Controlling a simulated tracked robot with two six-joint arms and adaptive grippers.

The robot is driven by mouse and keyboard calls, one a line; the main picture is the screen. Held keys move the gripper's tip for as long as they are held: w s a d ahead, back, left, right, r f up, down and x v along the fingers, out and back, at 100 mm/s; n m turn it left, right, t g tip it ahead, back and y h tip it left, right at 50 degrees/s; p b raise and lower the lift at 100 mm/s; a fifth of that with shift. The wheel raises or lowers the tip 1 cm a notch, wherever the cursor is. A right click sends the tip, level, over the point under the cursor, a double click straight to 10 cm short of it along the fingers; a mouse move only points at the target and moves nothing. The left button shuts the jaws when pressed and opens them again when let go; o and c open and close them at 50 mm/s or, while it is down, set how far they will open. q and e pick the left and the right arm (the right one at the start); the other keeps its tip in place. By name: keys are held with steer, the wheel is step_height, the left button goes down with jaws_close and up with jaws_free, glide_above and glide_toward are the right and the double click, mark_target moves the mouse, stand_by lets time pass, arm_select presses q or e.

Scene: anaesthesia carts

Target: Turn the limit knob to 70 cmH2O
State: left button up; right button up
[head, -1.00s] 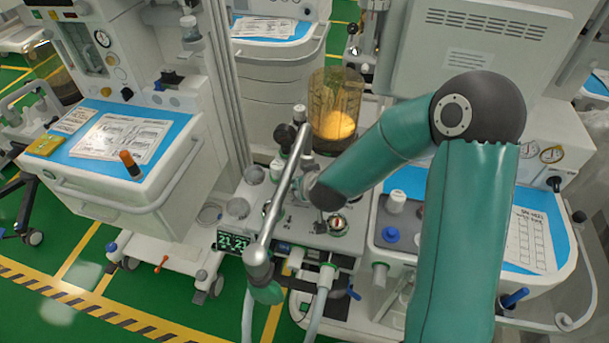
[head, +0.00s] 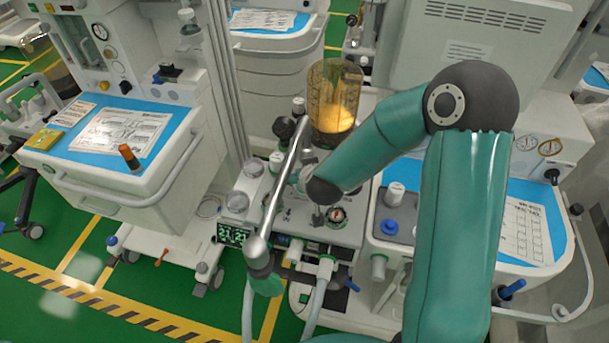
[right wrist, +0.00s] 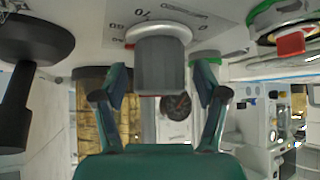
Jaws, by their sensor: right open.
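In the right wrist view a grey ribbed knob (right wrist: 160,62) on a pale round base sticks out from a light panel with a printed scale (right wrist: 135,18). One figure beside it looks like 70; I cannot make out a pointer on the knob. My right gripper (right wrist: 162,84) is open, with one finger on each side of the knob and a visible gap on both sides. In the head view my right arm reaches down to the middle machine (head: 295,222), and its wrist hides the knob. My left gripper is not in view.
A clear cylinder with a glowing orange part (head: 335,100) stands just behind my wrist. A silver tube (head: 278,185) runs close on its left. A round gauge (head: 337,215) lies just in front. A red-topped part (right wrist: 290,42) is at the right in the wrist view.

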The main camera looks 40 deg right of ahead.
steer(key=shift+s+r, duration=0.1)
steer(key=v, duration=1.1)
steer(key=shift+s, duration=0.3)
steer(key=shift+r, duration=0.15)
